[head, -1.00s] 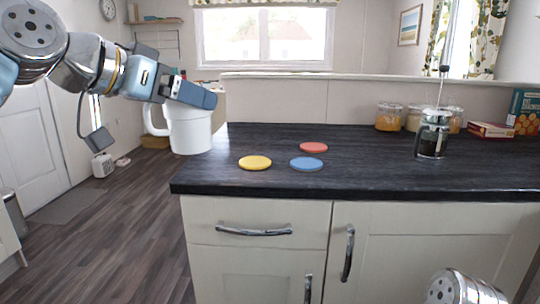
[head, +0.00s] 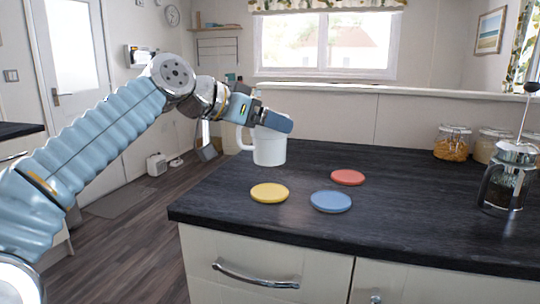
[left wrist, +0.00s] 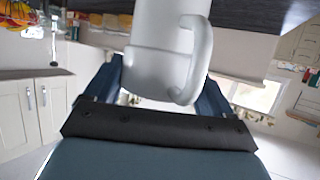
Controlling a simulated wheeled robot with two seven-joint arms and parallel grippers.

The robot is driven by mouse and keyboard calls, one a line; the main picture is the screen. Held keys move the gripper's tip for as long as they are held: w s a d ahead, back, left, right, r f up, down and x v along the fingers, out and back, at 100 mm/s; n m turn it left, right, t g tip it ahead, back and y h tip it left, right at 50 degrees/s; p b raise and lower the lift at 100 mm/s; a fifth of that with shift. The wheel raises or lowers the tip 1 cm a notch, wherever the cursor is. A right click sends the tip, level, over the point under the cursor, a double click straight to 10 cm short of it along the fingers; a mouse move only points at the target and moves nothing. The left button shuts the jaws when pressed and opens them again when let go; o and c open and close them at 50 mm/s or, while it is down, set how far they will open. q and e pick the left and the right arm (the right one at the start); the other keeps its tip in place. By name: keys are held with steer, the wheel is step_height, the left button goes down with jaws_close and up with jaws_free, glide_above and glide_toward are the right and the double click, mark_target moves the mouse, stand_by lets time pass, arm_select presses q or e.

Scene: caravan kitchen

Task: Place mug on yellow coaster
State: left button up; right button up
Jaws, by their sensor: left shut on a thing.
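A white mug (head: 269,150) is held upright in my left gripper (head: 262,118), with its handle pointing left in the head view. It appears behind the yellow coaster, near the counter's left edge; whether it touches the counter I cannot tell. In the left wrist view the mug (left wrist: 160,55) fills the space between the two fingers (left wrist: 160,95). The yellow coaster (head: 269,193) lies flat and bare near the counter's front left. My right gripper is not in view.
A blue coaster (head: 330,202) and a red coaster (head: 347,177) lie right of the yellow one on the dark counter (head: 400,215). A French press (head: 507,180) and several jars (head: 453,143) stand at the right. A low wall backs the counter.

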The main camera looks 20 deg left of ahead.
mark_target(267, 136)
arm_select(q)
steer(key=w+f, duration=0.3)
steer(key=f, duration=0.1)
steer(key=shift+a, duration=0.3)
steer(key=f, duration=0.2)
steer(key=w+f+b, duration=0.1)
steer(key=f, duration=0.1)
steer(key=shift+w+a, duration=0.15)
steer(key=shift+f, duration=0.25)
steer(key=shift+f+b, duration=0.15)
steer(key=shift+b, duration=0.25)
steer(key=o, duration=1.1)
steer(key=shift+s+a+r, duration=0.2)
steer(key=shift+s+r, duration=0.05)
steer(key=shift+s, duration=0.05)
steer(key=b+v, duration=0.1)
steer(key=v, duration=1)
steer(key=shift+s+b, duration=0.15)
steer(key=shift+b, duration=0.2)
